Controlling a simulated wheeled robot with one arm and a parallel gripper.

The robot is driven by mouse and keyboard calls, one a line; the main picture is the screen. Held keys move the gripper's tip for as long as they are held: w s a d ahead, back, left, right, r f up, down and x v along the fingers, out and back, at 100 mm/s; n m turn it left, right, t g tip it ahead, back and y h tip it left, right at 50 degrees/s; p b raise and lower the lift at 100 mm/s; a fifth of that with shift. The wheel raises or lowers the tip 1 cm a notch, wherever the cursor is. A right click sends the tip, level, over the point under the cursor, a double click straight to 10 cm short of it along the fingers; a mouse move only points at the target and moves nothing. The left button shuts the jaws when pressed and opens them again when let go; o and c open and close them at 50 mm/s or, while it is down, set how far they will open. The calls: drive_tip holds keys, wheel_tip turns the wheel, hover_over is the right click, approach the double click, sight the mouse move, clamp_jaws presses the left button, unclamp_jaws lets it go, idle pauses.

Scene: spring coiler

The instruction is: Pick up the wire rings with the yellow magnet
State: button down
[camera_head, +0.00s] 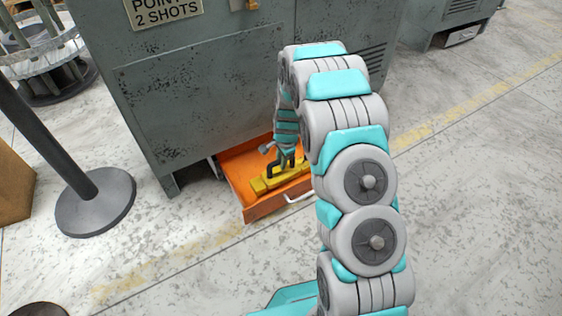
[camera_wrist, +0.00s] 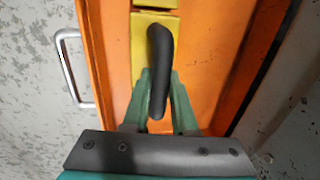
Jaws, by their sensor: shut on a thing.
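The yellow magnet (camera_head: 267,184) is a bar with a black handle (camera_wrist: 159,62) on top. It is in the open orange drawer (camera_head: 264,211) at the base of the grey machine. My gripper (camera_wrist: 158,95) is shut on the black handle, with its green fingers on either side of it. In the head view my gripper (camera_head: 284,157) reaches down over the drawer, and my arm hides the right part of the magnet. I cannot tell whether the magnet rests on the drawer floor or hangs just above it. I see no wire rings in either view.
The grey machine cabinet (camera_head: 200,90) stands right behind the drawer. The drawer's white handle (camera_head: 299,197) faces the front. A post with a round base (camera_head: 95,203) stands at the left.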

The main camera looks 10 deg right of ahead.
drive_tip(key=shift+r+p, duration=1.55)
drive_tip(key=shift+r, duration=2.75)
